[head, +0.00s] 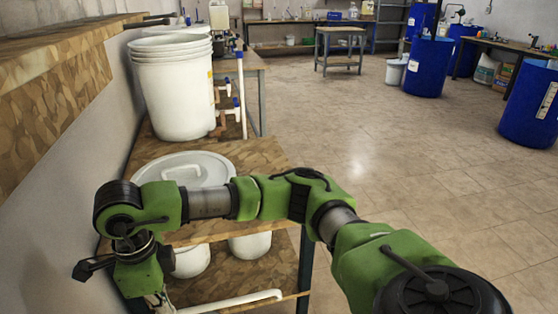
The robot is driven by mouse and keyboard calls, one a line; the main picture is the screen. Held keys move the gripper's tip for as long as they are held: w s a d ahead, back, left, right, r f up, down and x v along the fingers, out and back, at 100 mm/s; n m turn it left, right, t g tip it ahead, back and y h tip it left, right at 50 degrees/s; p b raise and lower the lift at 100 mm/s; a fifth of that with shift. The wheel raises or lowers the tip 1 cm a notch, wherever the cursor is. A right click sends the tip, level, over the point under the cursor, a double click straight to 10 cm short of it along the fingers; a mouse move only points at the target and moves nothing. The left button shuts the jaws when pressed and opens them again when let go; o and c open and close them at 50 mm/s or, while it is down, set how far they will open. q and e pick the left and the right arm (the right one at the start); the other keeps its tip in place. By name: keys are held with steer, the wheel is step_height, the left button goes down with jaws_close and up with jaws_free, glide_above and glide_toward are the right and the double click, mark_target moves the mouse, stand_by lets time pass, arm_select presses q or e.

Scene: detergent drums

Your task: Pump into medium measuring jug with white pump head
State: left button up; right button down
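I cannot make out a medium measuring jug or a white pump head for certain. Blue drums stand at the right: one near the right edge (528,103), one further back (428,68) with a dark upright pipe at its top, and others behind. My green-and-black arm reaches from the lower right across to the left. By this entry side I take it as my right arm. A small black part (92,268) juts out at its wrist end; the fingers are not clearly visible, so open or shut cannot be told. My other gripper is not in view.
Stacked white buckets (172,88) and a lidded white tub (185,171) stand on the wooden shelving (262,157) at the left, close to my arm. A small table (341,33) stands at the back. The tiled floor (360,135) in the middle is clear.

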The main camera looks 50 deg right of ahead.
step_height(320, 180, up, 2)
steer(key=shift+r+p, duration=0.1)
steer(key=shift+p, duration=0.65)
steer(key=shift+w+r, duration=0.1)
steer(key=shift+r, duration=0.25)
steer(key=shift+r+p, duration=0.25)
steer(key=shift+p, duration=0.05)
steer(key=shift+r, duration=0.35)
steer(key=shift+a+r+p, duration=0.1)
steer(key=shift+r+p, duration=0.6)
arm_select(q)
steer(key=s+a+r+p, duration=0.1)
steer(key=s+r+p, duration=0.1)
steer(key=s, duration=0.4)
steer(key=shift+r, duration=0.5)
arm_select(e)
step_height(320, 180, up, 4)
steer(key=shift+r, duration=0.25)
arm_select(q)
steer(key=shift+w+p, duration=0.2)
steer(key=shift+p, duration=0.1)
